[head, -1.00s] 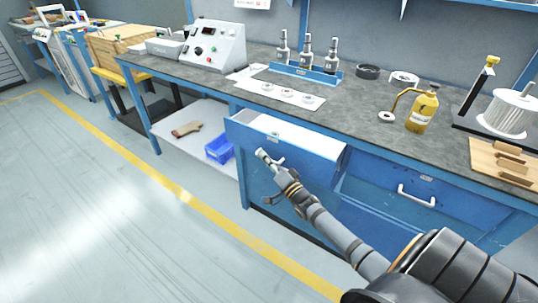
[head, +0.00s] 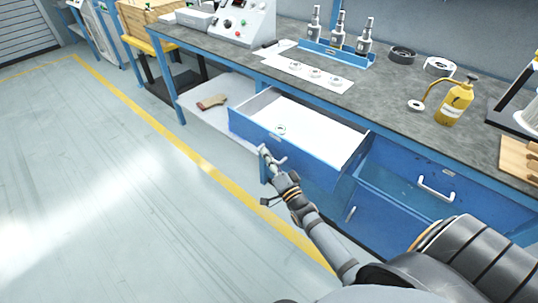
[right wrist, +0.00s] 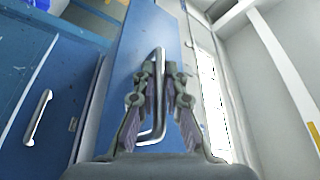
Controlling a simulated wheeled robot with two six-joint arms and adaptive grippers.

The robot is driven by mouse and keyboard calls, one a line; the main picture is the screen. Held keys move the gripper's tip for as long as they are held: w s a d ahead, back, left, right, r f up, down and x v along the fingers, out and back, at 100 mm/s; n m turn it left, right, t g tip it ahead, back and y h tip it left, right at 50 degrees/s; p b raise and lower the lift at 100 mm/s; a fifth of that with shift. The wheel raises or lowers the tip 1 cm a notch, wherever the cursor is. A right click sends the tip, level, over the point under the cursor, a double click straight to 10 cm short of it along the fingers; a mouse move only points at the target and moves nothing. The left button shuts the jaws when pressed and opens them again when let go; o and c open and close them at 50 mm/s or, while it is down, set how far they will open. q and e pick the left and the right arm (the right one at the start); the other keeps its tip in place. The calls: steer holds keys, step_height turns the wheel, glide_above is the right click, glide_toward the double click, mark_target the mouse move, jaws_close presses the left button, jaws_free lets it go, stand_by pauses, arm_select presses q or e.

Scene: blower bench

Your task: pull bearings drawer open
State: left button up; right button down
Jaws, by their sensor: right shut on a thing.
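The open drawer (head: 315,122) has a blue front and a white inside, and it stands well out from under the bench top. In the right wrist view, the two fingers (right wrist: 160,72) close around the pale bar handle (right wrist: 155,128) on the blue drawer front (right wrist: 135,45). My left gripper is out of view.
A second drawer with a white handle (head: 436,188) is to the right, shut. The bench top (head: 385,85) holds tool holders, rings and a yellow oil can (head: 455,103). Open floor (head: 130,200) lies in front, left of my right arm.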

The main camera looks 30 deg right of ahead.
steer(key=c, duration=1.7)
jaws_free()
steer(key=v, duration=1.2)
